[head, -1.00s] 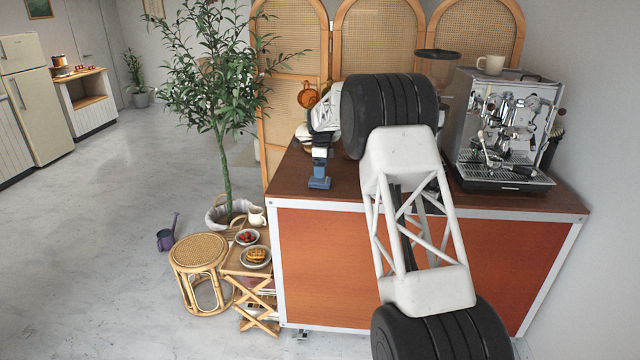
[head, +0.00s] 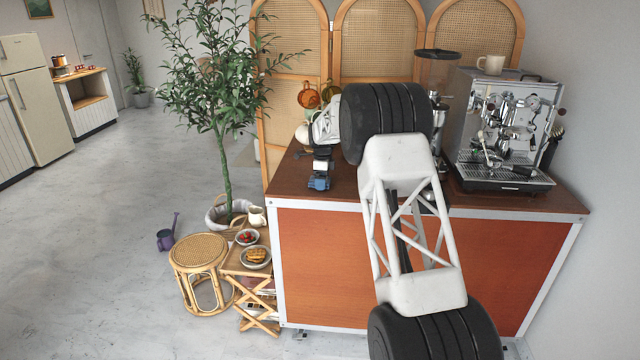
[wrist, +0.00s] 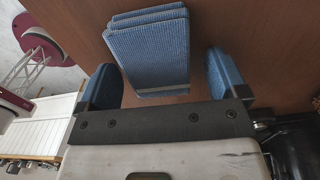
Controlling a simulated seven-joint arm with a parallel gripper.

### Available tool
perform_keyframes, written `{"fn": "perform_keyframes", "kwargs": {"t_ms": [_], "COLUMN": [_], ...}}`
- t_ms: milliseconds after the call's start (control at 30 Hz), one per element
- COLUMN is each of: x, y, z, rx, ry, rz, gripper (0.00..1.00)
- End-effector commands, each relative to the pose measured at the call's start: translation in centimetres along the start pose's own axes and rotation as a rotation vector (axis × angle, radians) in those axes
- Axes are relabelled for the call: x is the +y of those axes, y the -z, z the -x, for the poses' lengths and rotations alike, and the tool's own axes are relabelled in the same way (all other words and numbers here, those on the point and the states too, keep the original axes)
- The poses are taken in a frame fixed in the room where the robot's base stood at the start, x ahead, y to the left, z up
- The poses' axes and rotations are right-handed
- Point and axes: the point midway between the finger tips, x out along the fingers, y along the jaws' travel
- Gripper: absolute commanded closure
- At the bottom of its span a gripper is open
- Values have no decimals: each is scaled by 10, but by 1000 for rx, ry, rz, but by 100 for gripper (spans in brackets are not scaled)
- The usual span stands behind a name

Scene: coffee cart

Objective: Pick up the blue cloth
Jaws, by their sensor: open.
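The blue cloth (wrist: 150,50) is a folded, layered ribbed pad lying on the brown cart top in the wrist view. My gripper (wrist: 163,68) is open, with one blue-padded finger on each side of the cloth. Gaps show between the cloth and both fingers, wider on the right. The cloth's near edge lies close to the dark palm bar; I cannot tell whether they touch. In the head view my gripper (head: 319,184) points down at the left part of the cart top. There I cannot tell the cloth from the blue fingers.
The coffee cart (head: 300,185) has a grinder (head: 436,70) behind my arm and an espresso machine (head: 505,125) at right. An orange mug (head: 309,95) stands behind my gripper. A plant (head: 222,130), stool (head: 200,250) and folding side table (head: 232,262) stand left of the cart.

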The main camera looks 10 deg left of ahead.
Motion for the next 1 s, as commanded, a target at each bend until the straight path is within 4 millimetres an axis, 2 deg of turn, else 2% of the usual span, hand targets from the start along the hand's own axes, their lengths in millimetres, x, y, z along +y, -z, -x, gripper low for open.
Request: {"fn": "perform_keyframes", "kwargs": {"t_ms": [467, 567, 833, 1000], "x": [0, 0, 0, 0], "y": [0, 0, 0, 0], "z": [0, 0, 0, 0], "rx": [0, 0, 0, 0], "ry": [0, -1, -1, 0], "rz": [0, 0, 0, 0], "gripper": [8, 21, 62, 62]}}
